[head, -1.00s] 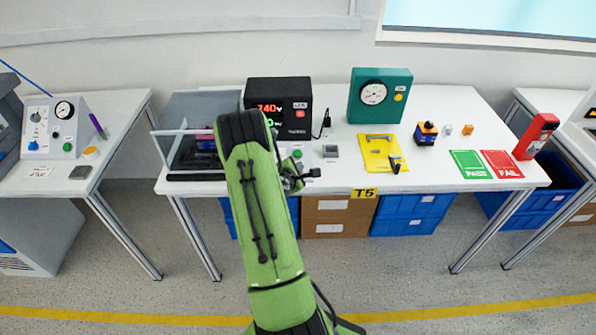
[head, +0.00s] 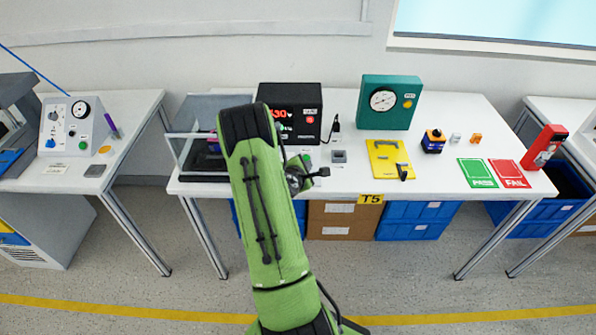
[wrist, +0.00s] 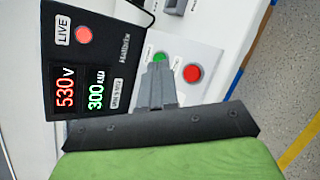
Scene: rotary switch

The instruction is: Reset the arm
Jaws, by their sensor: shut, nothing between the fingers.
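My green arm (head: 268,205) reaches up from the bottom of the head view to the front edge of the middle table. My gripper (wrist: 157,68) shows in the wrist view as grey fingers, shut and empty, in front of a light panel with a green button (wrist: 158,57) and a red button (wrist: 193,73). I cannot tell whether the fingertips touch the panel. In the head view my arm hides most of the button panel and part of the unit (head: 300,95).
A clear-walled enclosure (head: 185,150) stands left of my arm. Right of it are a yellow fixture (head: 378,165), a green gauge box (head: 388,85), PASS (head: 477,173) and FAIL (head: 509,173) mats and a red handheld device (head: 544,146). Bins (head: 342,222) sit underneath.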

